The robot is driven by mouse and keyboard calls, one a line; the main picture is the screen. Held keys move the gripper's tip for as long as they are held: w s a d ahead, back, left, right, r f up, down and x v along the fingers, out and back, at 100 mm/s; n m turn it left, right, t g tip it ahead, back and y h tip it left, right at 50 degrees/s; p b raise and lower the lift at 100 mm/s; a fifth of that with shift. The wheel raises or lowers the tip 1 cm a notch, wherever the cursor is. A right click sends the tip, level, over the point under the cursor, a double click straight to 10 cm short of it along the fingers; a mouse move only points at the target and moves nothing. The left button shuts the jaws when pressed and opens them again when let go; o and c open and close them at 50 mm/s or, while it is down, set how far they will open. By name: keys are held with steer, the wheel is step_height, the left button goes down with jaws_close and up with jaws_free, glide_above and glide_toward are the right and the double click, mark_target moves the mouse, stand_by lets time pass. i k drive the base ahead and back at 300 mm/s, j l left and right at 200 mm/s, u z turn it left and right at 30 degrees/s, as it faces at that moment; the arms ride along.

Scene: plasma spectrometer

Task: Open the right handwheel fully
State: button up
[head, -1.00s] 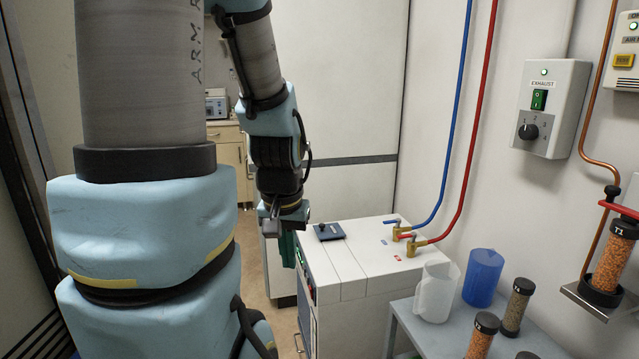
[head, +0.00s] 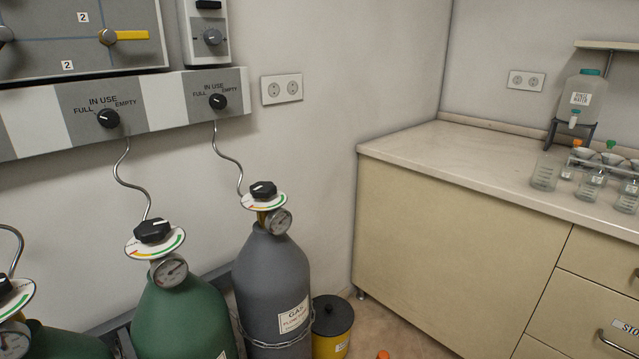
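The rightmost handwheel (head: 263,189) in view is a black knob over a round white dial plate with a coloured scale. It sits on top of a grey gas cylinder (head: 272,290) with a small gauge (head: 280,221) just below it. Another black handwheel (head: 152,231) with a similar dial plate sits on a green cylinder (head: 180,315) to its left. A third handwheel (head: 6,286) is cut by the left edge. The handwheels' exact settings are too small to read. My gripper is not in view.
A wall panel with "IN USE" knobs (head: 218,101) hangs above the cylinders, joined to them by thin tubes. A black-lidded yellow bin (head: 332,322) stands right of the grey cylinder. A beige cabinet (head: 450,240) with glassware on top fills the right. Some floor shows between.

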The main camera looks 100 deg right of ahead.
mark_target(265, 190)
steer(key=k+l+z, duration=0.15)
steer(key=z, duration=0.35)
steer(key=l+z, duration=0.25)
steer(key=z, duration=0.2)
steer(key=k+l+z, duration=0.1)
steer(key=l+z, duration=0.15)
steer(key=z, duration=0.25)
